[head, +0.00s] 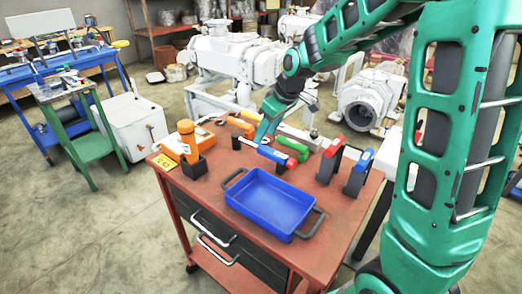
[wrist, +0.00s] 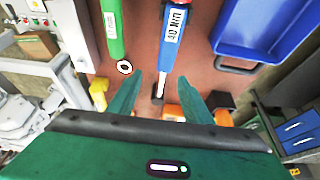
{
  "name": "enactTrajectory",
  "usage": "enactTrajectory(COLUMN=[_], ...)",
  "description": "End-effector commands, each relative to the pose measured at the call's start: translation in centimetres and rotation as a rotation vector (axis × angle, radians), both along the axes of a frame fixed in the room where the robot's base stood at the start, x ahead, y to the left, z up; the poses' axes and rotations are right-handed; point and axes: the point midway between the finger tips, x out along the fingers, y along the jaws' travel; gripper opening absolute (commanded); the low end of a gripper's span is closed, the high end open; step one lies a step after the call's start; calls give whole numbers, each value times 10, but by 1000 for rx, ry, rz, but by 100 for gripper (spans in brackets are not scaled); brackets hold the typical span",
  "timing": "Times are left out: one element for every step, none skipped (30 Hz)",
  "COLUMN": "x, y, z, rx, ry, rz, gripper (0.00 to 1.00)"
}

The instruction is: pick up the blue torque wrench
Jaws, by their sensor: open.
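The blue torque wrench (head: 272,154) lies on the red cart top behind the blue tray, its black head to the left. In the wrist view its blue handle (wrist: 173,38) carries a "40 Nm" label, and its metal shaft runs down between my fingers. My gripper (wrist: 161,77) is open, with one finger on each side of the shaft. In the head view my gripper (head: 260,139) is just above the wrench's shaft. Whether the fingers touch the wrench cannot be told. A green wrench (head: 291,146) lies beside it, also in the wrist view (wrist: 112,30).
The blue tray (head: 245,202) with dark handles fills the cart's front. An orange tool (head: 187,140) stands in a black holder at left. Red (head: 331,158) and blue (head: 359,172) tools stand upright at right. White pumps (head: 235,55) stand behind the cart (head: 185,183).

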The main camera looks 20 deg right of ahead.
Motion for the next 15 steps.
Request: enactTrajectory(x=[1,2,3,3,3,4,4,4,4,4,4,4,4,4,6], y=[1,2,2,3,3,3,4,4,5,6,7,9,10,11,12], z=[-6,-8,-11,-12,-14,-15,-17,-19,-24,-27,-32,-38,-43,-47,-51], rx=[0,0,0,0,0,-1,-1,-1,0,0,0,0,-1,0,-1], ry=[2,1,1,1,1,2,2,2,2,3,3,3,4,3,3], rz=[0,0,-1,-1,-1,-1,-1,-1,-2,-1,-1,-1,-1,-1,-2], gripper=[45,45,45,45,45,45,45,45,45,45,45,45,45,45,45])
